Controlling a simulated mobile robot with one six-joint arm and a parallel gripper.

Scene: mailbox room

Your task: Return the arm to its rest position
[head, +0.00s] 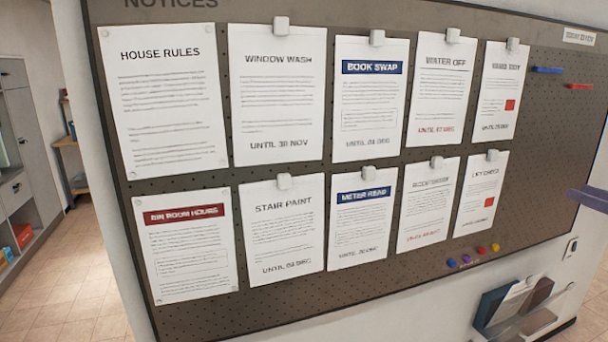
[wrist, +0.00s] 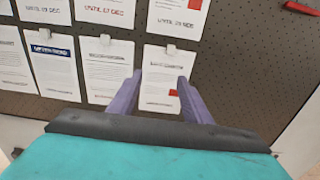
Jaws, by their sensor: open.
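My gripper (wrist: 155,92) shows in the wrist view with its two purple fingers apart and nothing between them. The fingers point toward the lower rows of notices on the board, near the lost-card style sheet (wrist: 160,80) with a red square. Whether they touch the board cannot be told. In the head view a purple finger (head: 590,198) of my gripper shows at the right edge, in front of the board's right part; the rest of the gripper is out of that view.
The dark pegboard (head: 545,130) carries two rows of clipped notices, with blue and red clips (head: 547,70) at upper right and several coloured pins (head: 466,260) below. A wall holder (head: 515,310) with leaflets juts out at lower right. Shelving (head: 20,170) and open floor lie at left.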

